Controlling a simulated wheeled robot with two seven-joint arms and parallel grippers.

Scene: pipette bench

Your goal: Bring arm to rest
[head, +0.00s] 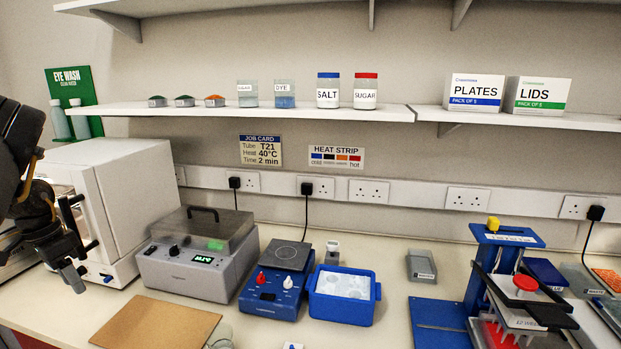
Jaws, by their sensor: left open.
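My left arm comes in at the left edge. My left gripper (80,262) is open and empty, in front of the white box-shaped machine (142,195). I cannot tell whether it touches that machine. My right gripper is not in view.
On the bench stand a grey lidded heater (180,270), a blue hotplate (268,302), a blue ice tub (342,312) and a blue press-like stand (480,290). A brown board (156,324) lies in front. Bare bench shows right of the tub. Shelves hold jars and boxes.

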